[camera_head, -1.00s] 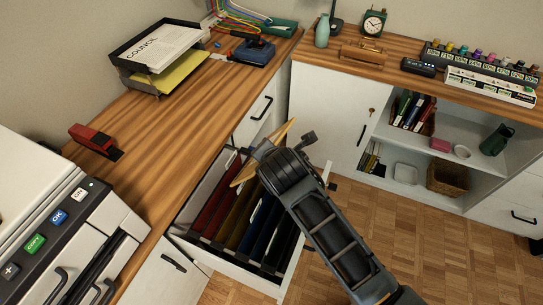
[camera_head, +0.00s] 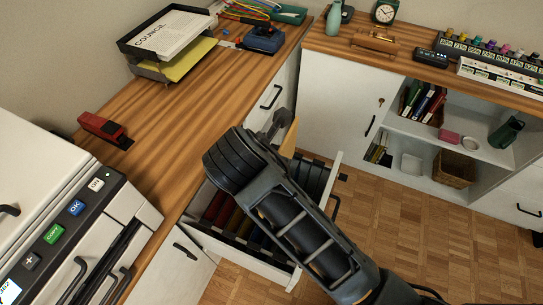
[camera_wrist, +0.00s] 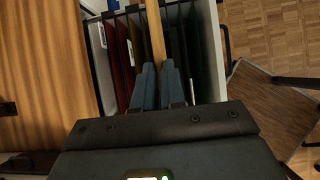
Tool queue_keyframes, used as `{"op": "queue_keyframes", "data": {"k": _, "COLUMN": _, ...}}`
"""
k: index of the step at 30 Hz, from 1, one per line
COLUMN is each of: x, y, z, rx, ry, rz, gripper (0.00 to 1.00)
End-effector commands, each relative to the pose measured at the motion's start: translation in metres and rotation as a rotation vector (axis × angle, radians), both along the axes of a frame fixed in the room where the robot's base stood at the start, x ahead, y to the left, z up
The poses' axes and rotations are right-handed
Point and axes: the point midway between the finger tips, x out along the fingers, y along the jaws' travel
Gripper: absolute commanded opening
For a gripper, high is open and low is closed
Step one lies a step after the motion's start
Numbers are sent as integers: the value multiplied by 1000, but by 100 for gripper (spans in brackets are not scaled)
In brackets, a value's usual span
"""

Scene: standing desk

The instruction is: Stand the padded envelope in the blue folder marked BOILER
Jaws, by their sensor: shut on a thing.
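The tan padded envelope (camera_wrist: 155,32) shows edge-on in the wrist view, between the two blue-grey fingertips of my gripper (camera_wrist: 157,72). My gripper is shut on it. In the head view only a tan sliver of the envelope (camera_head: 290,138) shows past my wrist, over the open drawer (camera_head: 242,257). Hanging folders fill the drawer: red (camera_wrist: 121,62) and brown-yellow (camera_wrist: 137,40) left of the envelope, dark blue ones (camera_wrist: 175,22) right of it. I cannot read any BOILER mark. My arm hides much of the drawer, and I cannot tell whether the envelope's lower edge is inside a folder.
The wooden desk top (camera_head: 170,125) lies left of the drawer, with a red stapler (camera_head: 104,129) and a paper tray (camera_head: 165,45). A printer (camera_head: 80,225) stands at the front left.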

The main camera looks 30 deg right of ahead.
Motion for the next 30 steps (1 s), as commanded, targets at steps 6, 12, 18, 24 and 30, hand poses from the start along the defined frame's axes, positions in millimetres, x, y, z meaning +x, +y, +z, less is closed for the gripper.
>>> {"op": "queue_keyframes", "data": {"k": 6, "x": 0, "y": 0, "z": -17, "rx": 0, "ry": 2, "rz": 0, "gripper": 0}}
{"op": "queue_keyframes", "data": {"k": 12, "x": 0, "y": 0, "z": -31, "rx": 1, "ry": 1, "rz": 0, "gripper": 0}}
{"op": "queue_keyframes", "data": {"k": 18, "x": 0, "y": 0, "z": -46, "rx": 1, "ry": 1, "rz": 0, "gripper": 0}}
{"op": "queue_keyframes", "data": {"k": 24, "x": 0, "y": 0, "z": -61, "rx": 1, "ry": 1, "rz": 0, "gripper": 0}}
{"op": "queue_keyframes", "data": {"k": 30, "x": 0, "y": 0, "z": -76, "rx": 1, "ry": 0, "rz": 1, "gripper": 0}}
